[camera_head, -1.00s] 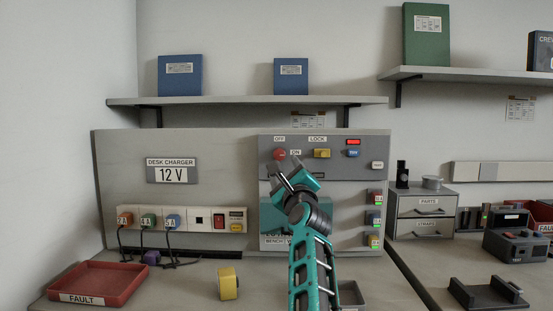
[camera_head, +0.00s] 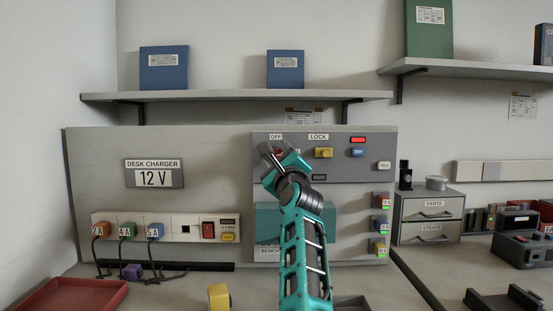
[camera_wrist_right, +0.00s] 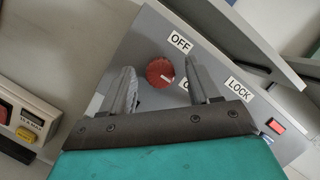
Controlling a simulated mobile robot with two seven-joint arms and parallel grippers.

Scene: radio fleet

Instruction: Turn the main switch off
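The main switch is a red round knob (camera_wrist_right: 160,72) on the grey panel (camera_head: 346,172). In the right wrist view it sits between the two fingers of my right gripper (camera_wrist_right: 161,86), with a gap on each side. An OFF label (camera_wrist_right: 180,43) is beside it, and another label is partly hidden by a finger. In the head view my right gripper (camera_head: 274,152) is in front of the knob and hides most of it, below the OFF label (camera_head: 276,137). My right gripper is open and empty. My left gripper is not in view.
A yellow lock knob (camera_head: 323,153), a blue TRY button (camera_head: 358,153) and a lit red lamp (camera_head: 358,140) are right of the switch. A shelf (camera_head: 230,96) runs above the panel. A red tray (camera_head: 75,296) and a yellow block (camera_head: 219,297) are on the desk.

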